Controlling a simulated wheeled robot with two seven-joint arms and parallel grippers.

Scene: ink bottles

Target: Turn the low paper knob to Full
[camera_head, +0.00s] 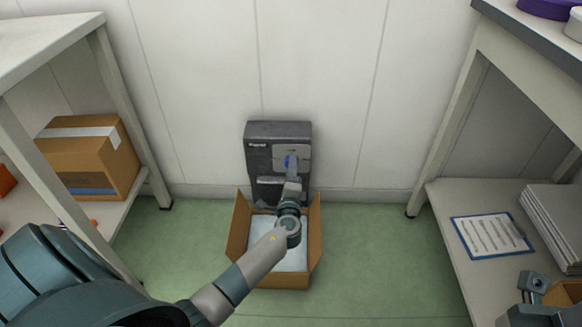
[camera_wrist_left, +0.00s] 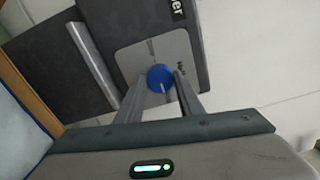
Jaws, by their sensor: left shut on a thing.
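The blue knob (camera_head: 290,161) sits on a light grey plate on the front of a dark grey paper unit (camera_head: 262,131) against the back wall. In the left wrist view the knob (camera_wrist_left: 160,75) is round, with a pale mark at its lower edge. My left gripper (camera_head: 291,178) reaches down to it; in its wrist view the two fingers (camera_wrist_left: 160,85) are shut on the knob, one on each side.
An open cardboard box (camera_head: 237,232) with white contents stands on the green floor before the unit, below my left arm. A closed carton (camera_head: 95,165) sits on the left shelf. A clipboard (camera_head: 490,235) and stacked sheets (camera_head: 555,225) lie on the right shelf.

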